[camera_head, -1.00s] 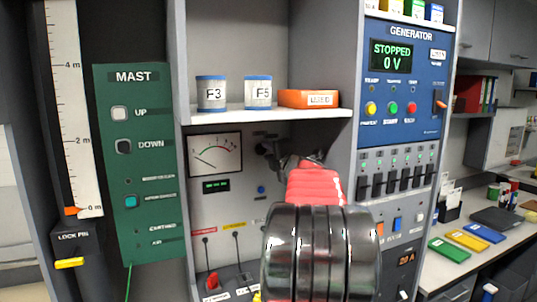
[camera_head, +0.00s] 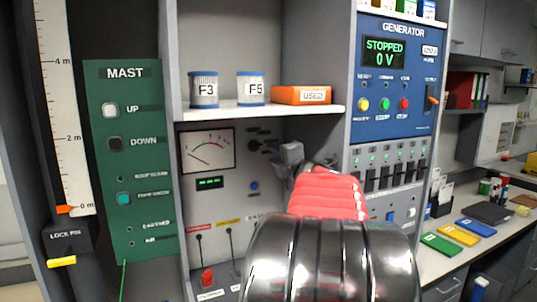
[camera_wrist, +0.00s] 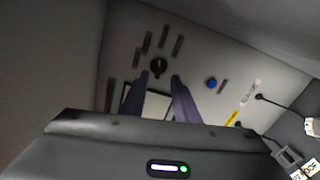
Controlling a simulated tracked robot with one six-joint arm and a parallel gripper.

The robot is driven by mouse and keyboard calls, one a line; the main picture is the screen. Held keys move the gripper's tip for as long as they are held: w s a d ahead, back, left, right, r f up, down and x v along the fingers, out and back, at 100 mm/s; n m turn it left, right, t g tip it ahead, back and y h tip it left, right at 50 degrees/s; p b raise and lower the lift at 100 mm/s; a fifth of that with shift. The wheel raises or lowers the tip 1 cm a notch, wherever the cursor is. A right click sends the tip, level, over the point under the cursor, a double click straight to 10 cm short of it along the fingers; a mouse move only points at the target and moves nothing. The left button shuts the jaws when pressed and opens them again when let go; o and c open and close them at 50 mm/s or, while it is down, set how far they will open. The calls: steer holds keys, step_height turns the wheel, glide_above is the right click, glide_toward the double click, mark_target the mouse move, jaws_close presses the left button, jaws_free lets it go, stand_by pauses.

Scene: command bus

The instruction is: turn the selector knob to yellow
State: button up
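The selector knob (camera_head: 255,146) is small and black, on the grey panel right of the needle meter. It also shows in the wrist view as a round black knob (camera_wrist: 158,66) with small dark label plates around it, too small to read. My gripper (camera_head: 290,152) is in front of the panel, just right of the knob in the head view. In the wrist view my gripper (camera_wrist: 157,80) has its two dark fingers apart, with the knob just beyond and between their tips. Nothing is held. I cannot make out a yellow mark or the pointer's direction.
The needle meter (camera_head: 207,150) sits left of the knob, and a blue button (camera_head: 254,186) is below it. A shelf (camera_head: 262,109) with two labelled cans and an orange box (camera_head: 301,95) overhangs the panel. The generator panel (camera_head: 394,80) is at right.

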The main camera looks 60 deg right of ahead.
steer(key=v, duration=0.4)
steer(key=shift+s+a, duration=0.1)
steer(key=shift+s, duration=0.1)
stand_by(0.5)
steer(key=w+a+f+m+g, duration=0.15)
steer(key=w+a+m, duration=0.3)
steer(key=a, duration=0.55)
steer(key=w+a+f+m+g, duration=0.1)
steer(key=w+a+f+m, duration=0.3)
steer(key=a, duration=0.6)
steer(key=s+a+f+m+g+y, duration=0.1)
steer(key=s+a+f, duration=0.4)
steer(key=a, duration=0.6)
steer(key=s+a+f+m+g+y, duration=0.2)
steer(key=s+a+f+g+y, duration=0.2)
steer(key=a+f, duration=0.4)
steer(key=s+a+f+m+g+y, duration=0.2)
steer(key=s+a+f+y, duration=0.2)
steer(key=a, duration=1)
steer(key=s+f, duration=0.3)
steer(key=s, duration=0.1)
steer(key=shift+s, duration=0.2)
